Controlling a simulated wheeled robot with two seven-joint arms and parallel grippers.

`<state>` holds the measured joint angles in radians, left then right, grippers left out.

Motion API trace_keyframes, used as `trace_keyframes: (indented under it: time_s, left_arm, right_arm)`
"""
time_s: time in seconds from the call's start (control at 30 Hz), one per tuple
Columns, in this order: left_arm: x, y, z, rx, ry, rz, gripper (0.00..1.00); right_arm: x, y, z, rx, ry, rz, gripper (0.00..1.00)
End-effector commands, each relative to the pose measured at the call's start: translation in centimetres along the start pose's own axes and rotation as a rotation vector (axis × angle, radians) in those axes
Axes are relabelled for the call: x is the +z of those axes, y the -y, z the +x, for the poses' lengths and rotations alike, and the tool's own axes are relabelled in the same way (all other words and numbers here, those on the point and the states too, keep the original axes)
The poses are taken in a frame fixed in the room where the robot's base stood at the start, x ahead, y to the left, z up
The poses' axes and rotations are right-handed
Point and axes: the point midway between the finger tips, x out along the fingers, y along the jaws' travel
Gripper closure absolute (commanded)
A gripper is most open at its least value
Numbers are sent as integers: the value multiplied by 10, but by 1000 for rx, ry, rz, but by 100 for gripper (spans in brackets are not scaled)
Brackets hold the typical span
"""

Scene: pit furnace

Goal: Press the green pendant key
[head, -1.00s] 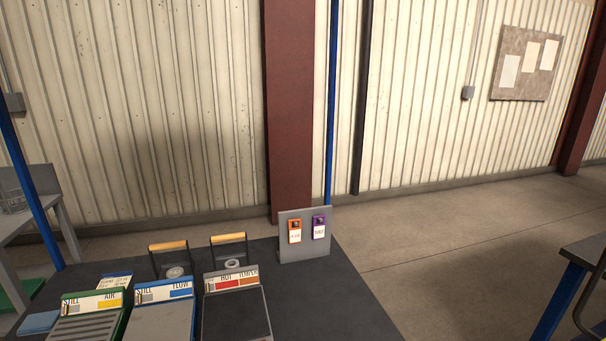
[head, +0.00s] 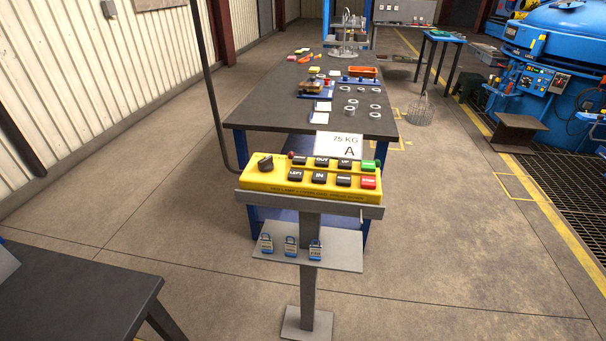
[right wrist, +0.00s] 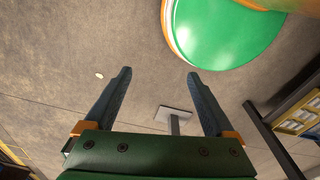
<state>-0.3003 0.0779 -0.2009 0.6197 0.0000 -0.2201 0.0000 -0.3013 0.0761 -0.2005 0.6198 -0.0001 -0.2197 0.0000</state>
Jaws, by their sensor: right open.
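The yellow pendant (head: 262,181) rests on a grey stand (head: 309,260) in the middle of the head view. Its green key (head: 369,165) is at the right end of the upper row, above a red key (head: 368,183). Dark lettered keys and a black knob (head: 265,164) fill the rest of its face. My right gripper (right wrist: 158,73) shows in the right wrist view, open and empty, with bare floor beyond its fingers. It does not appear in the head view, apart from the pendant. My left gripper is in neither view.
A white "75 KG A" card (head: 339,145) stands behind the pendant. A long dark workbench (head: 260,113) is behind; a dark table (head: 80,295) is front left. Floor (head: 460,260) at right is clear.

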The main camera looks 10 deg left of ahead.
Motion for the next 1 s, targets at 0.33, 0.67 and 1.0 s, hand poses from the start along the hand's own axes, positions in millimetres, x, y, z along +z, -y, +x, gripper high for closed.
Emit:
trace_keyframes:
  time_s: [0.33,0.67,1.0]
  left_arm:
    - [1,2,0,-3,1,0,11]
    - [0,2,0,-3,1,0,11]
    - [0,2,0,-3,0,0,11]
  right_arm:
    - [-2,-1,0,1,-4,-1,14]
    - [-1,-3,0,5,-2,-1,100]
    - [-1,-4,0,6,-1,-1,100]
